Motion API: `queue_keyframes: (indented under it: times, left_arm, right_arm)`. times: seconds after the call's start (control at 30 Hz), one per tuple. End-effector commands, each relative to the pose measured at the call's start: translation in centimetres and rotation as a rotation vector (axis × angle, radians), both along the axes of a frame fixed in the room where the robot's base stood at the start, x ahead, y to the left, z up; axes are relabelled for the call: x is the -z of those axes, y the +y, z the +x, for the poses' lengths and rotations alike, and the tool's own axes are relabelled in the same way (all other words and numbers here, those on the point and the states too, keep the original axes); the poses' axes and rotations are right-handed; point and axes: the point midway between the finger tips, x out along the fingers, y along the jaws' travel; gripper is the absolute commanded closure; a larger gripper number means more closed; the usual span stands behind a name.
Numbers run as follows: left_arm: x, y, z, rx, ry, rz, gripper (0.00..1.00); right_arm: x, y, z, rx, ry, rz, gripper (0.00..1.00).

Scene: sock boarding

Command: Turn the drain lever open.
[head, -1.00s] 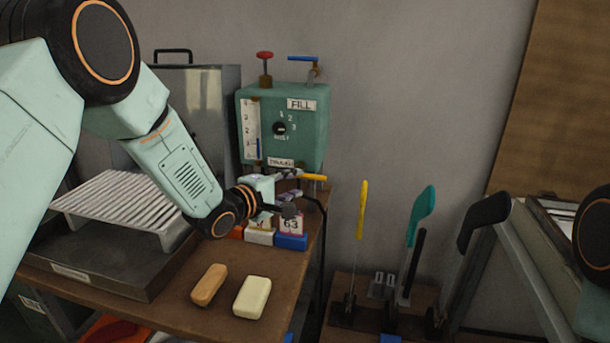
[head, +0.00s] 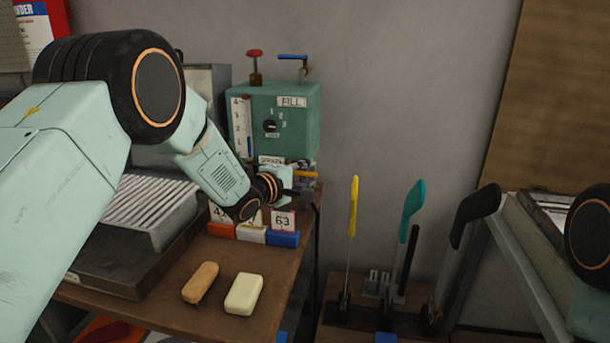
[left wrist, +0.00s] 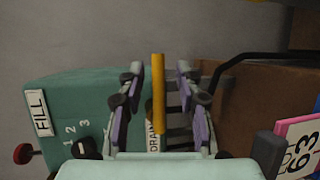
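The yellow drain lever (head: 306,175) sticks out at the bottom of the green tank (head: 300,130), beside the DRAIN label. In the left wrist view the lever (left wrist: 158,88) stands lengthwise between the two fingers of my left gripper (left wrist: 158,88). The fingers are apart, one on each side, with a gap to the lever on both sides. In the head view my left gripper (head: 290,186) is at the lever and hides part of it. My right gripper is out of view.
The tank carries a FILL label, a dial, a red-handled valve (head: 255,65) and a blue-handled tap (head: 294,58). Numbered blocks (head: 268,236) stand just below the gripper. Two soap bars (head: 244,294) lie on the wooden bench. Upright tools (head: 352,230) stand to the right.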

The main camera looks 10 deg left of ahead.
Motion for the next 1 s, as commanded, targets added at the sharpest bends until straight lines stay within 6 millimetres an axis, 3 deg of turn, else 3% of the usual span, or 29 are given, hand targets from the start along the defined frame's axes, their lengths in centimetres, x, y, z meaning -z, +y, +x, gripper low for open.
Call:
queue_keyframes:
  times: [0.43,1.0]
  left_arm:
    - [-0.03,0.04,0.02,0.0,-0.001,0.0,1.0]
    - [-0.07,0.03,0.04,0.0,-0.002,0.0,1.0]
  right_arm:
    - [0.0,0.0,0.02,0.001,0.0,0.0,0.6]
    - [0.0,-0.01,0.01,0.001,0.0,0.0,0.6]
